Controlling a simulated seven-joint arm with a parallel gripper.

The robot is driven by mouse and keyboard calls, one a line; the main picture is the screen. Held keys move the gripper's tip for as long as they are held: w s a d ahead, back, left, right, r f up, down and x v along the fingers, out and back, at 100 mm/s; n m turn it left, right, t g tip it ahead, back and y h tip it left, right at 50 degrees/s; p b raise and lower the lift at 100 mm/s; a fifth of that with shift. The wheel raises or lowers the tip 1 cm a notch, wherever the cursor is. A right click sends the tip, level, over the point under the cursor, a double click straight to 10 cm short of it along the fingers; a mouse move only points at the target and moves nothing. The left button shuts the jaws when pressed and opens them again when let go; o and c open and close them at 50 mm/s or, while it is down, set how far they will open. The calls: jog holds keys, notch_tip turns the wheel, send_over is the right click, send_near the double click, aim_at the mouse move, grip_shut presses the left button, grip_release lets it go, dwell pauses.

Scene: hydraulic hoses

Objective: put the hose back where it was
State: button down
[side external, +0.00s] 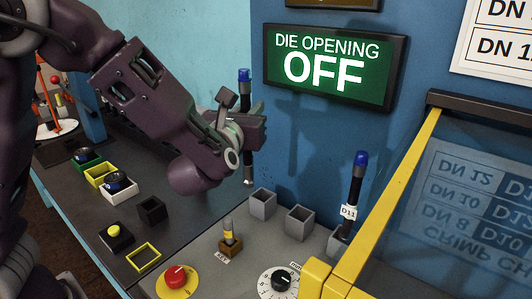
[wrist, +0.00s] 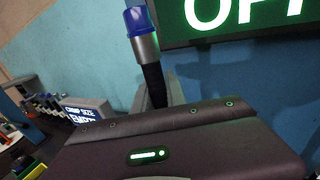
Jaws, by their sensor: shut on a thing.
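A black hose with a blue cap (side external: 244,75) and a silver collar stands upright in my gripper (side external: 248,128), which is shut on it. The hose's lower end (side external: 249,181) shows below the gripper, apart from and just up-left of the leftmost grey square socket (side external: 262,204). The gripper hides the hose's middle. In the wrist view the hose (wrist: 154,82) rises between the fingers (wrist: 158,98), with its blue cap at the top. The leftmost and middle (side external: 300,222) sockets look empty. A second blue-capped hose (side external: 355,185), tagged D11, stands in the right socket (side external: 338,243).
A yellow-framed clear guard (side external: 390,190) stands at the right. A key switch (side external: 230,242), red knob (side external: 176,278) and dial (side external: 279,283) sit in front of the sockets. Small bins, including a black one (side external: 152,210), lie left. A blue wall with a lit OFF sign (side external: 325,66) rises behind.

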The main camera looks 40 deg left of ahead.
jog(key=w, duration=0.5)
jog(key=shift+f, duration=0.35)
notch_tip(320, 180, down, 6)
jog(key=shift+s+r, duration=0.1)
jog(key=shift+r, duration=0.1)
notch_tip(320, 180, down, 5)
jog(key=shift+r, duration=0.1)
jog(key=shift+f, duration=0.2)
jog(key=c, duration=1.4)
grip_release()
jog(key=shift+f, duration=0.15)
jog(key=shift+o, duration=0.2)
